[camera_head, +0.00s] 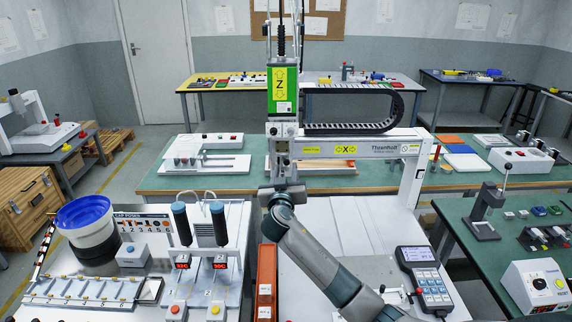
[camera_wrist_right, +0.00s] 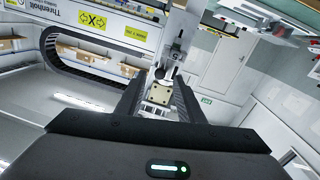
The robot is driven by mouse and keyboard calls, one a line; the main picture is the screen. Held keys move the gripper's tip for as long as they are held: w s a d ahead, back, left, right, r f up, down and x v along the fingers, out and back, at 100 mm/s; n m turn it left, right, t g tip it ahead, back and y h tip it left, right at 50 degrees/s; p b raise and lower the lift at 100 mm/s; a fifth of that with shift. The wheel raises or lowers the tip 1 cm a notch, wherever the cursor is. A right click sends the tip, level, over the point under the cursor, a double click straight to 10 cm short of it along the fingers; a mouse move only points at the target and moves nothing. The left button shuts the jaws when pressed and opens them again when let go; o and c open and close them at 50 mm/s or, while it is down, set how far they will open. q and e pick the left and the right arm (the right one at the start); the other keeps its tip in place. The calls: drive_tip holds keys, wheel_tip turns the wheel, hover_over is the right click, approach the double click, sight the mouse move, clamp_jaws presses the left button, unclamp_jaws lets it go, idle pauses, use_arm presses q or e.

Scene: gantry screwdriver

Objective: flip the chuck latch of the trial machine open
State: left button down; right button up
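The trial machine is a white gantry with a green Z unit (camera_head: 282,88) and a yellow-marked X beam (camera_head: 345,150). Its grey chuck part (camera_head: 283,160) hangs below the Z unit. My right gripper (camera_head: 282,190) is raised just under it, mostly hidden behind my wrist. In the right wrist view my two dark fingers (camera_wrist_right: 160,100) stand apart. A pale plate with small screws (camera_wrist_right: 158,95) and a dark round knob (camera_wrist_right: 160,73) show between or just beyond them. I cannot tell whether the fingers touch them or which piece is the latch. My left gripper is not in view.
A handheld controller (camera_head: 425,280) lies on the white machine bed (camera_head: 345,215), right of my arm. An orange-red bin (camera_head: 266,270) stands left of the arm. Two dark-handled screwdriver units (camera_head: 200,225) and a blue bowl feeder (camera_head: 84,212) are further left.

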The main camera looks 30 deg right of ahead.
sight(287, 165)
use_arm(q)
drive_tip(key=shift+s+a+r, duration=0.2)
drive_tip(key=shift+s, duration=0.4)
use_arm(e)
drive_tip(key=shift+x, duration=1.3)
clamp_jaws()
